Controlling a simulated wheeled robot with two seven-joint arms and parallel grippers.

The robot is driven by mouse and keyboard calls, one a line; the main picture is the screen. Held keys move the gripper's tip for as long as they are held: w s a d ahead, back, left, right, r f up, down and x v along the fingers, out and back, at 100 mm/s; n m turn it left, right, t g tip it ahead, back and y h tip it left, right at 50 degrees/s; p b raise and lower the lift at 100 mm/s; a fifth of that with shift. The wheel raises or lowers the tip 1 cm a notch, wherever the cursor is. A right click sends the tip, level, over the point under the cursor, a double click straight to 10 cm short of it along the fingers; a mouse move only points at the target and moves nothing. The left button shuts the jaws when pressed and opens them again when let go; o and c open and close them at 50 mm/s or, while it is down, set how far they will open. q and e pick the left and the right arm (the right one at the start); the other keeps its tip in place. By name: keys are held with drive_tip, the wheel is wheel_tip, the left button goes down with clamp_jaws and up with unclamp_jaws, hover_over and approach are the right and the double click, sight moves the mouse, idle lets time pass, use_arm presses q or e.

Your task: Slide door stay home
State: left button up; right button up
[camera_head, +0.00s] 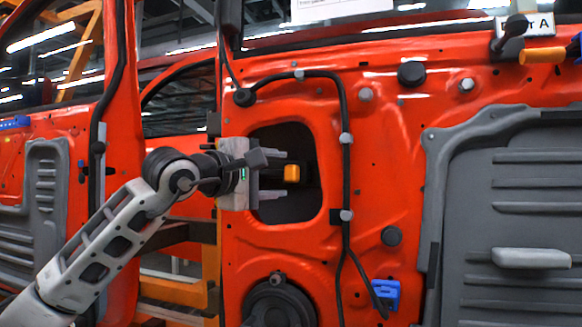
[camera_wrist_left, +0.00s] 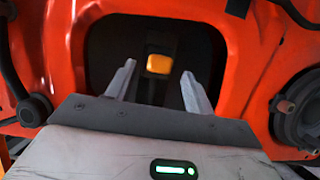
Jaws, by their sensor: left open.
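The door stay shows as a small orange block (camera_head: 291,173) on a dark part inside the dark opening of the red door (camera_head: 385,150). The orange block also shows in the left wrist view (camera_wrist_left: 160,63), near the middle of the opening. My left gripper (camera_head: 281,174) is open, with its two fingers pointing into the opening. In the left wrist view its fingers (camera_wrist_left: 158,72) lie to either side of the orange block's line, with a gap on both sides. I cannot tell how deep the block sits between them. My right gripper is not in view.
A black cable (camera_head: 345,175) runs down the door just right of the opening. A grey panel (camera_head: 510,210) covers the door's right side. A round black speaker (camera_head: 279,304) sits below the opening, and a blue clip (camera_head: 386,292) lower right. The opening's red rim surrounds the fingers.

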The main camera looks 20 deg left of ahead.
sight(282, 173)
use_arm(q)
drive_tip(key=p+x, duration=0.1)
drive_tip(key=x, duration=0.3)
drive_tip(key=shift+w+d, duration=0.2)
drive_tip(key=shift+w, duration=0.2)
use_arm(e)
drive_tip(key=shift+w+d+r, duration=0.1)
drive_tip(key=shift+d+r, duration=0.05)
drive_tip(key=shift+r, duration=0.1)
use_arm(q)
drive_tip(key=c, duration=1)
drive_tip(key=a+p, duration=0.1)
drive_tip(key=a, duration=0.3)
drive_tip(key=shift+c, duration=0.4)
drive_tip(key=shift+w+a, duration=0.1)
drive_tip(key=shift+a, duration=0.3)
drive_tip(key=o, duration=1.1)
drive_tip(key=shift+a, duration=0.15)
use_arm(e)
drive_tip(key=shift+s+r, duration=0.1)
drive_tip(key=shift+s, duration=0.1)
